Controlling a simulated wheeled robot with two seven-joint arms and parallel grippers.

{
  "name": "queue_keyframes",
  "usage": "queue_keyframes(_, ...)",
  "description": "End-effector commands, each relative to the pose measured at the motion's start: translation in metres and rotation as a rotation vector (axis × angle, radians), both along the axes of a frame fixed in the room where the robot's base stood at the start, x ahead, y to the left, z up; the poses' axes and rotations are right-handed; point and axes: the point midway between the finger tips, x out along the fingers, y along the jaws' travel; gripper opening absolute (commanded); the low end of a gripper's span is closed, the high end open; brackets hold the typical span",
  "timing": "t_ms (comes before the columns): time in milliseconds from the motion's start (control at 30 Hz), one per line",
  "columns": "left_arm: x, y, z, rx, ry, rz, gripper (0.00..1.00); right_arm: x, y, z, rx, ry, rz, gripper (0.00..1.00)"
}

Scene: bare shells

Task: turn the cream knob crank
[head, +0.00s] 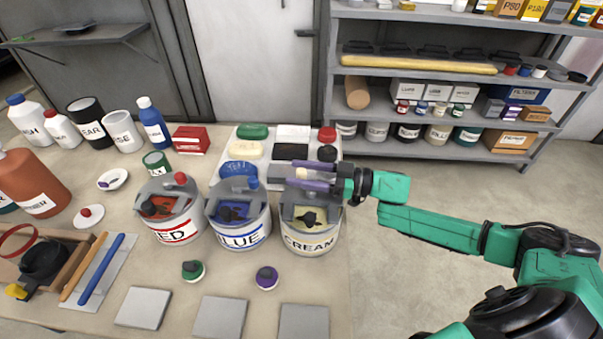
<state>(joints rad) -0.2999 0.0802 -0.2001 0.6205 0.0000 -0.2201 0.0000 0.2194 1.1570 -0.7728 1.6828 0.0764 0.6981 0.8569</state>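The cream can (308,243), labelled CREAM, stands on the table at the right of a row of three. A grey lid with a crank (293,197) sits on top, and a dark stirrer shows in the pale paint below it. My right gripper (295,173) reaches in from the right over this lid, its two purple fingers pointing left. A small pale knob (301,173) shows between the fingers, one finger on each side. Whether the fingers press on it I cannot tell. My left gripper is not in view.
The blue can (241,236) with a blue knob stands close on the left, and the red can (175,232) beyond it. A tray of coloured pieces (360,146) lies behind. Grey tiles (220,318) lie in front. Shelves stand at the back right.

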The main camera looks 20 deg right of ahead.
Motion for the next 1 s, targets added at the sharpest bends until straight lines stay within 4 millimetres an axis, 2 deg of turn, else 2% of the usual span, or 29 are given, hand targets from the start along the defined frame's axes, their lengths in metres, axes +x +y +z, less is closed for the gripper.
queue_keyframes(333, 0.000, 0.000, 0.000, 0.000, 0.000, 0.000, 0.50, -0.001, -0.001, -0.001, 0.000, 0.000, -0.001, 0.61)
queue_keyframes(467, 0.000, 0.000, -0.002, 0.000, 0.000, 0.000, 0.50, -0.007, -0.011, -0.002, -0.003, 0.003, -0.002, 0.61)
queue_keyframes(700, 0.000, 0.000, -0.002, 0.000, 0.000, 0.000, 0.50, -0.033, -0.050, -0.002, -0.006, 0.006, 0.000, 0.61)
queue_keyframes(1000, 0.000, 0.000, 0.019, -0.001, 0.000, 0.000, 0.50, -0.070, -0.109, 0.002, -0.005, 0.005, 0.000, 0.61)
